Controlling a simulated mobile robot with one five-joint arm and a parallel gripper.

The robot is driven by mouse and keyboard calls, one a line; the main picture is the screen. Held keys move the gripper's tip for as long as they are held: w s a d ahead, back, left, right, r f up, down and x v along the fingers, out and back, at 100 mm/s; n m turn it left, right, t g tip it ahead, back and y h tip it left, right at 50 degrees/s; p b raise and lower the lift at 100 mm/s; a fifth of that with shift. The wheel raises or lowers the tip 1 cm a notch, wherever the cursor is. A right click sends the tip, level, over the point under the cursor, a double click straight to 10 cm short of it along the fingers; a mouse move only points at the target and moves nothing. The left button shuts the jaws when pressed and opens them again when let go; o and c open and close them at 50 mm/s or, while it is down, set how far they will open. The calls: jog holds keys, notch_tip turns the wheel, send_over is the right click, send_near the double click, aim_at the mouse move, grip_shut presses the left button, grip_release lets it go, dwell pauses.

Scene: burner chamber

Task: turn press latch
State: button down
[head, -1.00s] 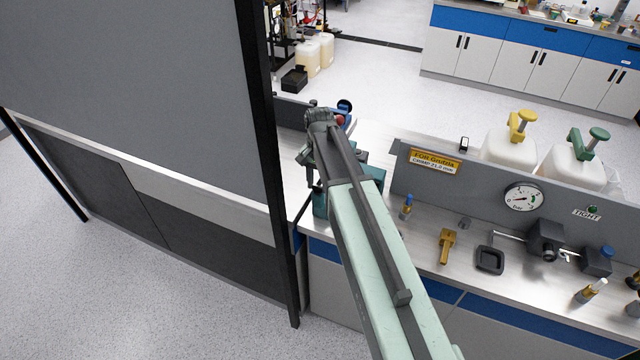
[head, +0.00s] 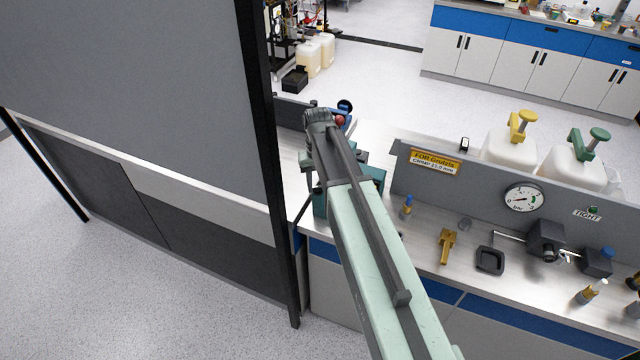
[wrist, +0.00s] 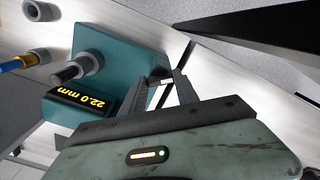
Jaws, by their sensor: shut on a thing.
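The teal press (wrist: 118,68) fills the upper left of the wrist view. It has a grey round boss with a dark rod (wrist: 80,68) and a lit display (wrist: 82,101) reading 22.0 mm. My gripper (wrist: 163,76) is at the press's right end, its two dark fingers closed around a small grey piece that appears to be the latch (wrist: 160,74). The fingers hide most of that piece, so its angle cannot be told. In the head view the teal press (head: 320,204) is largely behind my arm, and the fingertips are hidden there.
A tall grey panel with a black post (head: 268,170) stands close left of my arm.

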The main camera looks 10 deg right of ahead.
aim_at(318, 187)
jog(key=n, duration=0.5)
jog(key=shift+s+n, duration=0.15)
jog(key=shift+n, duration=0.15)
jog(key=n, duration=0.5)
dwell(0.4)
jog(key=c, duration=0.9)
grip_release()
notch_tip(318, 187, up, 8)
jog(key=p, duration=0.8)
